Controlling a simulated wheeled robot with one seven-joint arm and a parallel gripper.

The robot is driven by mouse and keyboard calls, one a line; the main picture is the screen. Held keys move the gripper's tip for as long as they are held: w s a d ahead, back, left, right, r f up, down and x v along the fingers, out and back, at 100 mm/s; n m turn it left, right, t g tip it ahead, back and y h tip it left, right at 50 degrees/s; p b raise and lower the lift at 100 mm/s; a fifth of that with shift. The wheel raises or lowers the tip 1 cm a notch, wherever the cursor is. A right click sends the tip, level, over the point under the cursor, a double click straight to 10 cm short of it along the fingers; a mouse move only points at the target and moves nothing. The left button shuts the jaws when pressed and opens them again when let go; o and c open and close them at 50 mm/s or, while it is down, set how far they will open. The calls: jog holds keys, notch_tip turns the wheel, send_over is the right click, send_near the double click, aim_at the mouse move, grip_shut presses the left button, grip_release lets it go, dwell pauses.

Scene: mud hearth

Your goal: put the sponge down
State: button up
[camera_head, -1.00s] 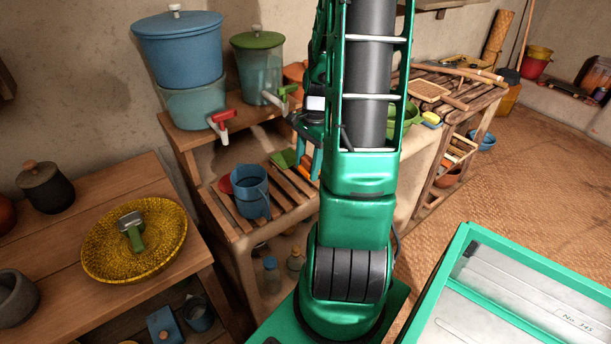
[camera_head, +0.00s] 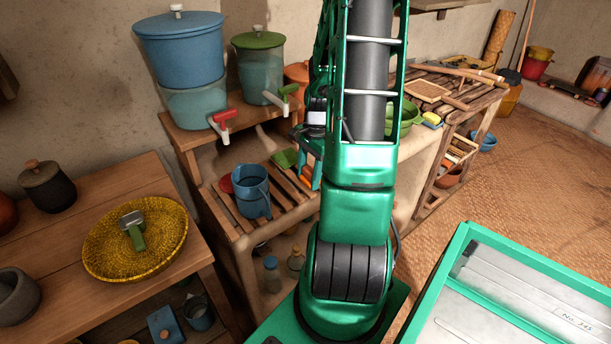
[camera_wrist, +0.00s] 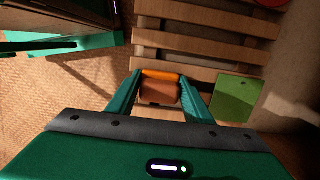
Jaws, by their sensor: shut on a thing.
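My gripper (camera_wrist: 160,82) is shut on a small block, orange along one edge and brown on its face, which I take to be the sponge (camera_wrist: 158,93). In the wrist view the sponge sits between the two green fingers, over or at the edge of a slatted wooden rack (camera_wrist: 205,47). I cannot tell whether it touches the slats. In the head view the orange of the sponge (camera_head: 307,176) shows beside my arm, at the right end of the rack. My arm hides part of that area.
A flat green piece (camera_wrist: 236,98) lies on the rack just right of my gripper. A blue jug (camera_head: 252,190) stands farther left on the rack. Water containers with taps (camera_head: 222,118) stand on the shelf behind. A yellow-and-blue block (camera_head: 431,119) lies on the counter to the right.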

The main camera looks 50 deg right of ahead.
jog(key=shift+s+a+f, duration=0.1)
jog(key=shift+f, duration=0.2)
